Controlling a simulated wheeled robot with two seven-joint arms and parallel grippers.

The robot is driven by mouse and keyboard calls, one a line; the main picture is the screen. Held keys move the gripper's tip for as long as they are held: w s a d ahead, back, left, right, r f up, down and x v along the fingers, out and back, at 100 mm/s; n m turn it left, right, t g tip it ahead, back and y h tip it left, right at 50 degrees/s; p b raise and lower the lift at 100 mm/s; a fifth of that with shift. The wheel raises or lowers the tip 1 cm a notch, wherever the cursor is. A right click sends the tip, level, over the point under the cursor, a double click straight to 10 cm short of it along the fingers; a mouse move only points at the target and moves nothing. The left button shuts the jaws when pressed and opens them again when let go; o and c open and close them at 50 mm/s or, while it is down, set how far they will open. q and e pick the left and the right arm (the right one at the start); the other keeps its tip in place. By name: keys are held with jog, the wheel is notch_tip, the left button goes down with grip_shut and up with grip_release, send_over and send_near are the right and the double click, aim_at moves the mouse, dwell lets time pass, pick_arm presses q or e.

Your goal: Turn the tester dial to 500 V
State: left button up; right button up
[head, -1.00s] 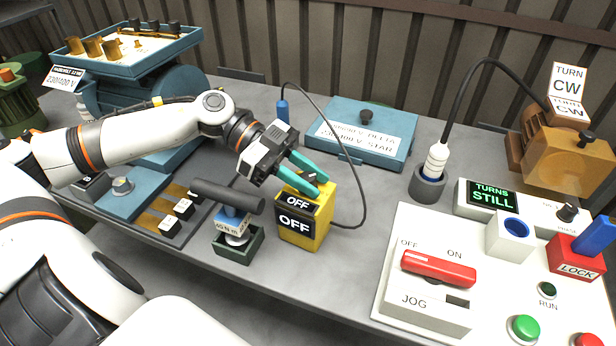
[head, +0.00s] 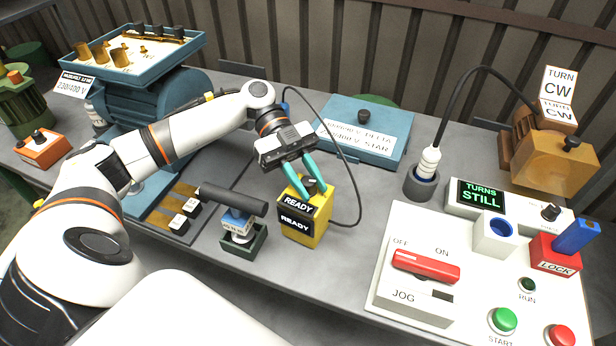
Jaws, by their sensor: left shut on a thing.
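The yellow tester (head: 309,230) stands on the table, and its two black labels read READY. Its small dark dial (head: 313,184) is on top. My left gripper (head: 312,188), with teal fingers, points down at the top of the tester and is shut on the dial, with a finger on either side. The fingers partly hide the dial, and its pointer mark is too small to read. A cable runs from behind the tester to a blue probe at the back. My right gripper is not in view.
A torque tool with a dark handle (head: 234,199) stands in a green holder (head: 245,243) just left of the tester. A blue terminal cover (head: 366,140) lies behind. The white control panel (head: 381,270) fills the right side. Bare table lies between tester and panel.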

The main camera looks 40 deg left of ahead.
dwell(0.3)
pick_arm(q)
jog(key=o, duration=1)
jog(key=shift+b+v, duration=0.8)
jog(key=shift+v, duration=5.25)
